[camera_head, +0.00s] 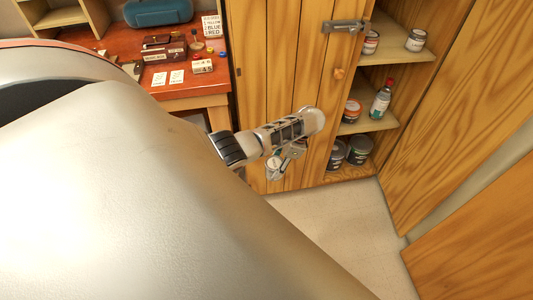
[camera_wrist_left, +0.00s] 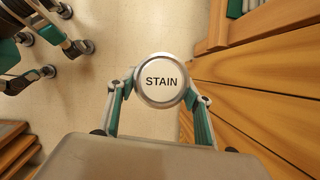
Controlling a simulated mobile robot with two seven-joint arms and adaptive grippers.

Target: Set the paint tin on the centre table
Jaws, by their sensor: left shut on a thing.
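My left gripper (camera_head: 284,160) hangs in front of the wooden cabinet door in the head view. It is shut on a small tin (camera_head: 274,168). In the left wrist view the tin's round white lid (camera_wrist_left: 161,80) faces the camera and reads "STAIN". The fingers (camera_wrist_left: 160,98) press on it from both sides, and the floor shows well below it. I cannot make out a centre table. My right gripper is not in view.
A cabinet with its door (camera_head: 280,60) swung open is close to my left gripper. A bottle with a red cap (camera_head: 381,100) stands on its shelf. A cluttered red-topped bench (camera_head: 185,92) is at the upper left. Pale floor (camera_head: 330,220) is clear at lower right.

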